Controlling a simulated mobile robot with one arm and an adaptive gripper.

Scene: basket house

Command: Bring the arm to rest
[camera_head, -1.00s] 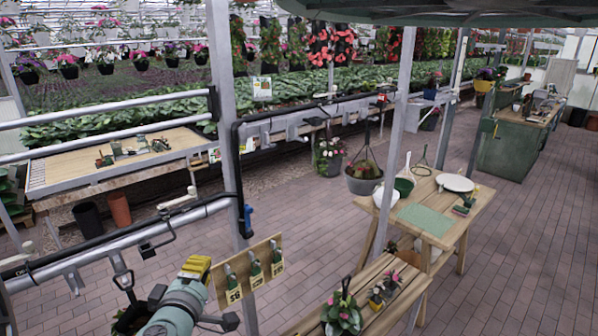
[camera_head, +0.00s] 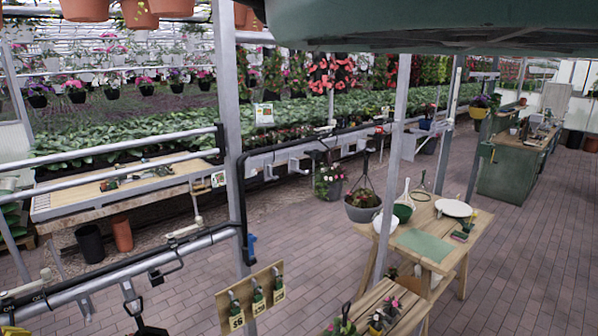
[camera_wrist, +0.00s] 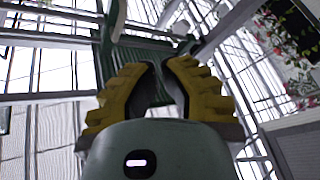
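My gripper (camera_wrist: 160,66) shows in the wrist view with two ridged yellow fingers and dark inner pads. The fingertips are close together with a narrow gap between them. Nothing is held between them. The wrist view looks up at white roof bars and glazing, with a dark green strip beyond the fingertips.
A metal rail (camera_head: 130,272) and post (camera_head: 229,140) stand in front. A price-tag board (camera_head: 250,299) hangs by the post. A wooden table (camera_head: 455,262) stands right, a green cabinet (camera_head: 510,172) farther back. Terracotta pots (camera_head: 172,8) hang above. Brick floor (camera_head: 310,235) is open between.

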